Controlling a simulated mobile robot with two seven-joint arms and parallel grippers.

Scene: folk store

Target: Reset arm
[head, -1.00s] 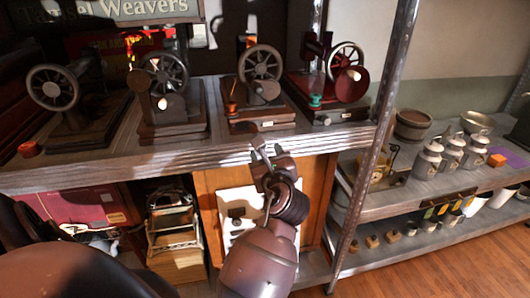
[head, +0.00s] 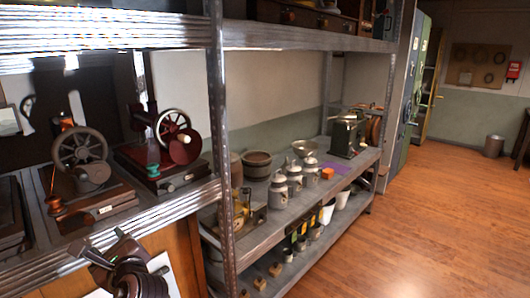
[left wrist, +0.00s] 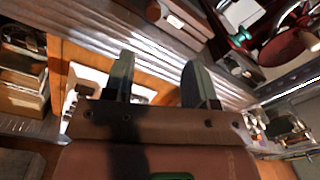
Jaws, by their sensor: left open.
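My left gripper (head: 108,256) is at the lower left of the head view, in front of the edge of the shelf that holds the sewing machines. In the left wrist view its two fingers (left wrist: 160,82) stand apart with nothing between them. The shelf edge (left wrist: 150,50) lies beyond the fingertips, and I cannot tell whether they touch it. My right gripper is not in view.
The wooden floor (head: 430,210) at right is clear.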

